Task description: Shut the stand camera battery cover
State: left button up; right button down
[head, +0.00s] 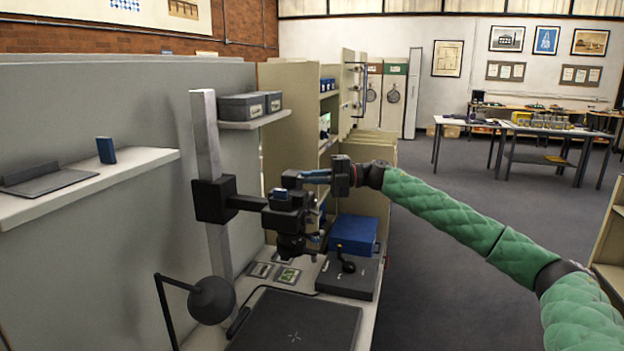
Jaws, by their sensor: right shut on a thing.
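The stand camera (283,222) hangs lens down from a black arm on the grey upright column (206,150), above the bench. A small blue patch shows on its top, looking like a battery in its bay. The battery cover (291,179) seems to be the dark piece standing at the camera's top right, partly hidden by the fingers. My right gripper (303,177) reaches in from the right, level with the camera's top, and is shut on this dark piece. Fine details there are too small to tell. My left gripper is not in view.
A black baseboard (296,322) lies below the camera, with a desk lamp (211,299) to its left. A blue box (353,233) and a dark unit with a lever (346,277) stand at the right. A wall shelf (90,184) holds a small blue block (106,150).

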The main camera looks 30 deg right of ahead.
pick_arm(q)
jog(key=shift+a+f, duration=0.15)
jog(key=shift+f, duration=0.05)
pick_arm(e)
jog(key=shift+f, duration=0.1)
jog(key=c, duration=1.6)
grip_release()
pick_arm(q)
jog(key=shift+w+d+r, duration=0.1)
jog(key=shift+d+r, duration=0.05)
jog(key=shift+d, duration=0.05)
pick_arm(e)
jog(key=shift+o, duration=0.2)
